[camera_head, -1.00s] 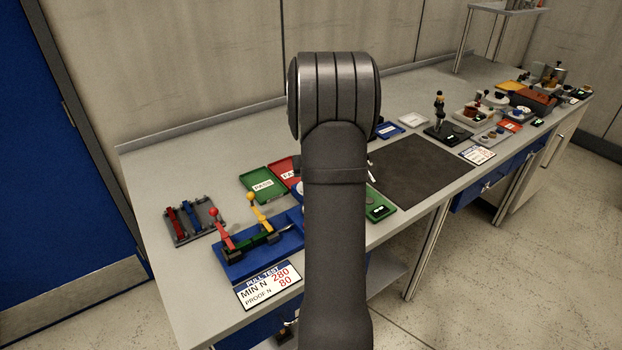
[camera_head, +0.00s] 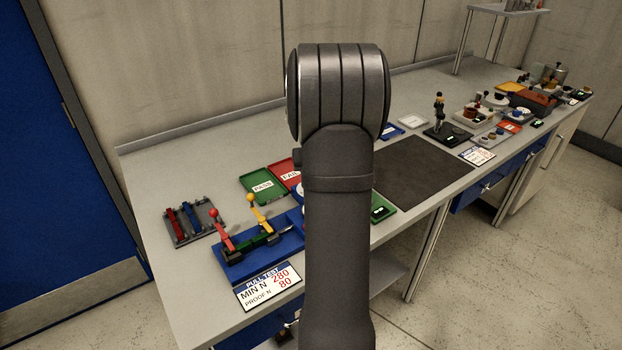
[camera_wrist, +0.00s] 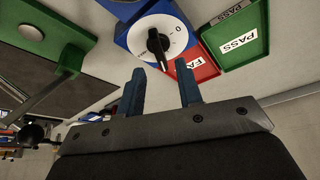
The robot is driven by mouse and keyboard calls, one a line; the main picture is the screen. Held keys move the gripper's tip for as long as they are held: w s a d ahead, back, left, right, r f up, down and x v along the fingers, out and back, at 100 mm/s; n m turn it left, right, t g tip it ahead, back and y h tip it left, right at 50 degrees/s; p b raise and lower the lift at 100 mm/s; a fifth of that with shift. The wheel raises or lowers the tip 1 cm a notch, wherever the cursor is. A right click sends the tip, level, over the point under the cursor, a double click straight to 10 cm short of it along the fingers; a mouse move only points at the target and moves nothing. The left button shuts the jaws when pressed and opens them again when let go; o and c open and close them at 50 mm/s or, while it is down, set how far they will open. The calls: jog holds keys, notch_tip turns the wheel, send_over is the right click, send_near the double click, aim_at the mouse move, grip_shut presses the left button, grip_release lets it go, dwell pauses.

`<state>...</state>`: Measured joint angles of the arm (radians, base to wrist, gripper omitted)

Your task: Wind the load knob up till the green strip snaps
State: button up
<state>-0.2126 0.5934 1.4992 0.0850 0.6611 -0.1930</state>
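The load knob (camera_wrist: 157,43) is a black pointer on a white dial on a blue housing, at the top middle of the wrist view. My gripper (camera_wrist: 160,72) is open, its two blue fingers apart with nothing between them. The fingertips show just below the dial in that view; I cannot tell how far they stand from it. In the head view my arm hides my gripper and most of the knob. The green strip (camera_head: 249,242) appears to lie in the blue pull tester (camera_head: 235,265), between the red-ball and yellow-ball levers.
A rack (camera_head: 207,215) with red and blue strips stands left of the tester. A green PASS tray (camera_head: 262,186) and a red FAIL tray (camera_head: 286,172) lie behind it. A sign (camera_head: 268,288) is in front. A green block (camera_wrist: 50,32) with a bar sits left in the wrist view.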

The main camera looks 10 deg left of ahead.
jog(key=v, duration=1.3)
jog(key=shift+r, duration=0.3)
jog(key=shift+w+f, duration=0.1)
jog(key=x, duration=1.7)
jog(key=shift+f, duration=0.2)
grip_shut()
